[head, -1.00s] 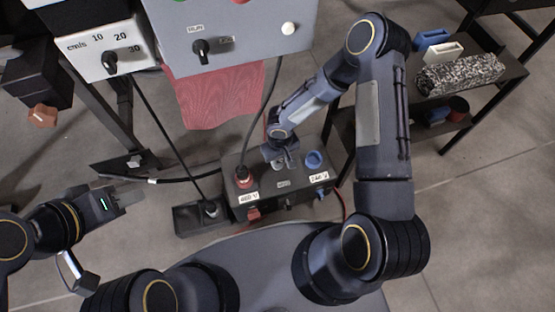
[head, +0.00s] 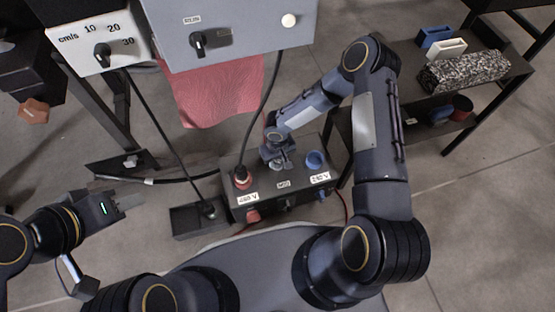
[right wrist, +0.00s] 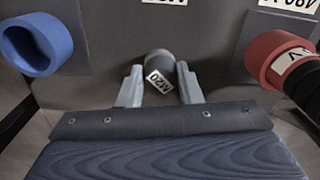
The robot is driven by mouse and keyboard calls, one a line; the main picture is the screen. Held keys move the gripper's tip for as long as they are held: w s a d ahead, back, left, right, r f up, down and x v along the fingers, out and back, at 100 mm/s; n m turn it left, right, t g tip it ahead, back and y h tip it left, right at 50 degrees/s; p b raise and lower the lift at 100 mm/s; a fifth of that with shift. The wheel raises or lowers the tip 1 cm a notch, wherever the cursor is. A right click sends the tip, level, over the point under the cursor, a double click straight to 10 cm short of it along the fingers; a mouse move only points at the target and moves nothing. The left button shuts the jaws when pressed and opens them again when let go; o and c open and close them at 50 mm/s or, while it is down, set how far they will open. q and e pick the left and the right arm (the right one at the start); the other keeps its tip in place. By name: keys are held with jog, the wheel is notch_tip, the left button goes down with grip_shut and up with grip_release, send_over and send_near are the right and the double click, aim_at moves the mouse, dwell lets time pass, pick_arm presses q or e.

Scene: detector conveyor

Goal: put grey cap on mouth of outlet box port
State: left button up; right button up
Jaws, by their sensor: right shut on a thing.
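The dark outlet box (head: 258,199) stands on the floor between my arms. It has a red port (head: 241,178) with a cable at the left and an open blue port (head: 314,160) at the right. My right gripper (head: 280,162) is over the middle of its top. In the right wrist view the right gripper (right wrist: 159,88) is shut on the grey cap (right wrist: 160,64), which carries a white tag. The blue port (right wrist: 37,44) is left of it there and the red port (right wrist: 275,58) right. The cap hides the middle mouth; contact is unclear. My left gripper (head: 118,202) is away at the left.
A grey control cabinet (head: 250,35) stands behind the box, with a red cloth (head: 215,92) below it. A black cable runs down to the red port. A small dark tray (head: 188,221) adjoins the box's left side. A shelf (head: 400,95) stands at the right.

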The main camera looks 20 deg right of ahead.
aim_at(278, 161)
jog(key=o, duration=1)
jog(key=shift+c, duration=0.2)
jog(key=shift+r+p, duration=0.55)
notch_tip(278, 161, up, 11)
jog(key=p, duration=0.3)
jog(key=shift+r+p, duration=0.2)
jog(key=shift+p, duration=0.1)
